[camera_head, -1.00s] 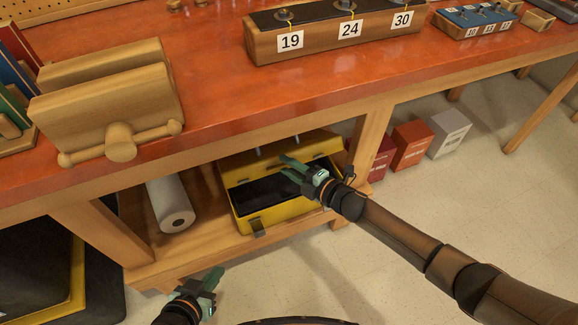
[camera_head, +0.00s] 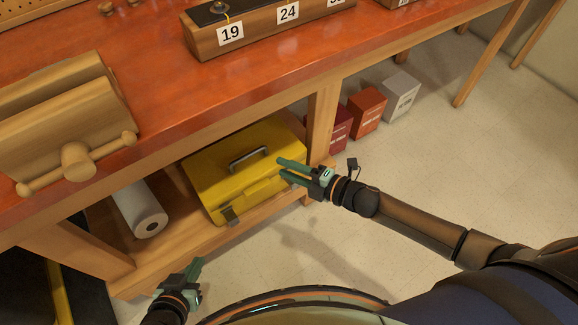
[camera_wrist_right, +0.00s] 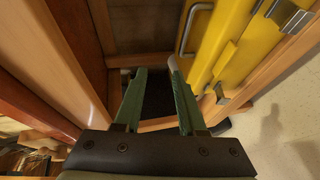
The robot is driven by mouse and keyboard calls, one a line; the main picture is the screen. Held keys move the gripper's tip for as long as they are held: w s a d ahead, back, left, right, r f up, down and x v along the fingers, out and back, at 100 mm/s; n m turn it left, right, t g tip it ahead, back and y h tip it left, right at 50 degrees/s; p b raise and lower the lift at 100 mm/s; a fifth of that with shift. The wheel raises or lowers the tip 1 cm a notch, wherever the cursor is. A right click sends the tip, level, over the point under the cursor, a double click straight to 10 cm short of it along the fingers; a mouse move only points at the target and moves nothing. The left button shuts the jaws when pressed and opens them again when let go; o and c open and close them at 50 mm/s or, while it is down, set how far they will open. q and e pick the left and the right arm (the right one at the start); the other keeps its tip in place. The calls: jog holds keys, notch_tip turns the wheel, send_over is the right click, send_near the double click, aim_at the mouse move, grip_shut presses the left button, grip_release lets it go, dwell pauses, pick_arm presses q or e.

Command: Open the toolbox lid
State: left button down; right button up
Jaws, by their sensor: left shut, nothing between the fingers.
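The yellow toolbox (camera_head: 215,172) sits on the shelf under the red bench. Its lid is down over the box, with a grey handle (camera_head: 249,158) on top; I cannot tell whether it is fully seated. A metal latch (camera_head: 230,216) shows at the front. In the right wrist view the toolbox (camera_wrist_right: 225,45) fills the upper right. My right gripper (camera_head: 282,168) is open and empty, its fingertips overlapping the lid's right end; I cannot tell whether they touch. Its fingers also show in the right wrist view (camera_wrist_right: 157,68). My left gripper (camera_head: 198,263) is shut and empty, low in front of the shelf.
A white paper roll (camera_head: 140,208) lies on the shelf left of the toolbox. A bench leg (camera_head: 320,125) stands close to its right. Red and grey boxes (camera_head: 367,112) sit beyond on the floor. The bench top (camera_head: 165,95) overhangs the shelf. The floor in front is clear.

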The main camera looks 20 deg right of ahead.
pick_arm(q)
jog(key=shift+d+r, duration=0.1)
pick_arm(e)
jog(key=shift+s+d, duration=0.1)
dwell(0.4)
jog(key=s+d+f+m+g+h, duration=0.15)
jog(key=s+m+h, duration=0.25)
jog(key=s+m, duration=0.55)
jog(key=s+f+m+g+h, duration=0.1)
jog(key=s+f+m+h, duration=0.2)
jog(key=s+m, duration=0.7)
pick_arm(q)
jog(key=s+a+r+p, duration=0.1)
jog(key=a+r+p, duration=0.2)
jog(key=r+p, duration=0.8)
jog(key=p, duration=0.4)
jog(key=shift+s+a+r+n+y+p, duration=0.15)
jog(key=shift+s+r+n+y+p, duration=0.15)
jog(key=shift+r+n+y+p, duration=0.1)
pick_arm(e)
jog(key=w+d+r+m, duration=0.2)
jog(key=d+r+m, duration=0.1)
jog(key=r, duration=0.9)
jog(key=shift+m+h, duration=0.35)
jog(key=shift+h, duration=0.05)
pick_arm(q)
jog(key=shift+f, duration=0.1)
pick_arm(e)
jog(key=shift+r, duration=0.1)
